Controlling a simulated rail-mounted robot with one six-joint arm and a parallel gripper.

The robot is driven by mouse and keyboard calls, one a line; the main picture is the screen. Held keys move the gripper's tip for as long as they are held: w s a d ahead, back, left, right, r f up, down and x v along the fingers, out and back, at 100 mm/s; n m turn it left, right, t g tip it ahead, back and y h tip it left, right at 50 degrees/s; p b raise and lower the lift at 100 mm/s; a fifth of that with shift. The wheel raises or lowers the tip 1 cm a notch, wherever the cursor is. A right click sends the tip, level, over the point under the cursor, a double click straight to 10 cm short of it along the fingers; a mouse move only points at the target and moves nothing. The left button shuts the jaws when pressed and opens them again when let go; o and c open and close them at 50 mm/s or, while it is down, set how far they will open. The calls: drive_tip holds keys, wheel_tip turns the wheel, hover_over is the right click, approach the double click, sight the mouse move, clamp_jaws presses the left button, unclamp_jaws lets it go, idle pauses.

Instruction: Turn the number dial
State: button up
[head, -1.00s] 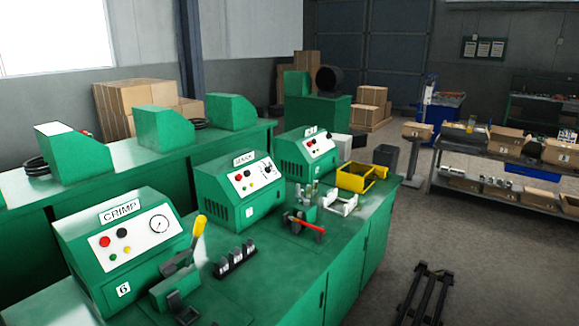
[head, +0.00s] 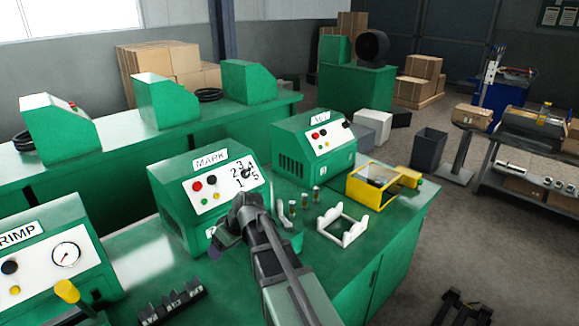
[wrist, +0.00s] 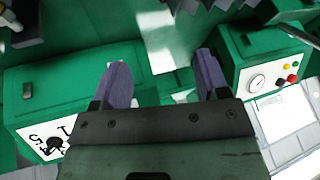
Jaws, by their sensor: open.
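The number dial (head: 246,172) is a small dark knob ringed by the numerals 1 to 5, on the white sloping panel of the green MARK machine (head: 170,205). It also shows upside down at the lower left in the wrist view (wrist: 54,146). My gripper (head: 217,250) hangs in front of the MARK machine, below its panel and apart from the dial. In the wrist view its two purple-grey fingers (wrist: 163,75) are spread with nothing between them. The dial lies outside the fingers, to their left.
The crimp machine (head: 65,275) with its gauge stands to the left. A dark slotted block (head: 172,306) lies on the bench in front. Small metal cylinders (head: 304,200), a white cradle (head: 343,226) and a yellow frame (head: 375,187) stand to the right.

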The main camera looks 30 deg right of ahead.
drive_tip(key=w+d+r+n+t+y+b, duration=0.15)
drive_tip(key=w+d+t, duration=0.25)
drive_tip(key=w+d, duration=0.7)
drive_tip(key=n+t, duration=0.3)
drive_tip(key=t, duration=0.2)
approach(249, 172)
drive_tip(key=b+x, duration=0.4)
drive_tip(key=x, duration=0.5)
drive_tip(key=shift+w+f, duration=0.35)
drive_tip(key=shift+w+a, duration=0.15)
drive_tip(key=shift+w, duration=0.05)
drive_tip(key=shift+c, duration=0.5)
drive_tip(key=c, duration=0.8)
